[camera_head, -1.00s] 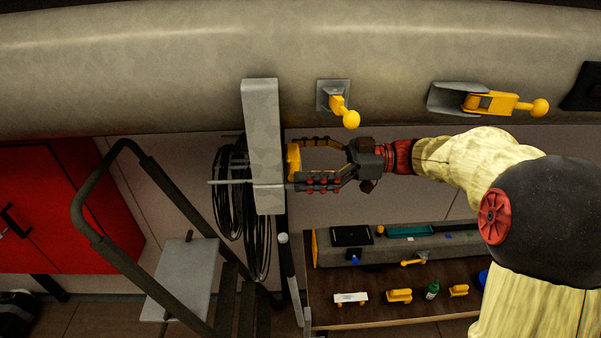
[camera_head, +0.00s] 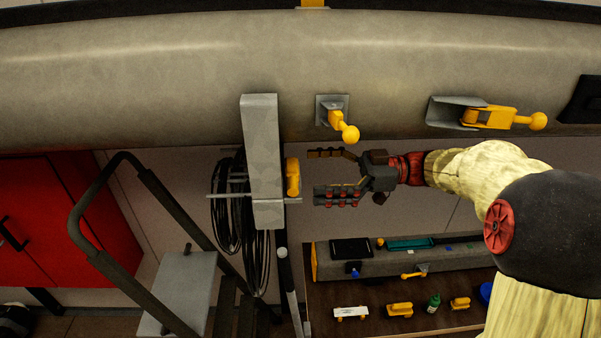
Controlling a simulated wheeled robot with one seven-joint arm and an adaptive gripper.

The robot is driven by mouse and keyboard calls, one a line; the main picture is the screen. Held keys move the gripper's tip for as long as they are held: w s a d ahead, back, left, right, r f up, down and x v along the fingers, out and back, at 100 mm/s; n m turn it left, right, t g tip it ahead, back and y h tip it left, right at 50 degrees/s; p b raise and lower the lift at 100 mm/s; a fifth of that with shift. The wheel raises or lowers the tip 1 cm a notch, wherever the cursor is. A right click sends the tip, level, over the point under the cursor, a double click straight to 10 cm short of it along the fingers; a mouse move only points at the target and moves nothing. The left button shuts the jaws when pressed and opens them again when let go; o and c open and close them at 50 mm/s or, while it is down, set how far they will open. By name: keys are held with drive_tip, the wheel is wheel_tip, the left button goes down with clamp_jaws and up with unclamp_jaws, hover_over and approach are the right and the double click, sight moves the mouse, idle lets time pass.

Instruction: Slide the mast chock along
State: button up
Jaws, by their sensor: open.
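A tall grey block, which looks like the mast chock (camera_head: 262,150), stands upright against the lower front of the big grey spar (camera_head: 200,75). A yellow grip (camera_head: 292,177) sticks out on its right side, and a thin metal rod crosses behind or through its lower part. My gripper (camera_head: 313,174) is open and empty just right of the yellow grip, with a small gap between. Its fingers point left, one above and one below the grip's level. The block's far side is hidden.
Two yellow-knobbed levers, one near (camera_head: 343,128) and one farther right (camera_head: 500,118), hang on the spar above my arm. A dark bench (camera_head: 385,318) with small parts is below. A step ladder (camera_head: 180,290), coiled black cable (camera_head: 228,205) and red cabinet (camera_head: 50,210) are left.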

drive_tip(key=d, duration=0.9)
drive_tip(key=shift+s, duration=0.15)
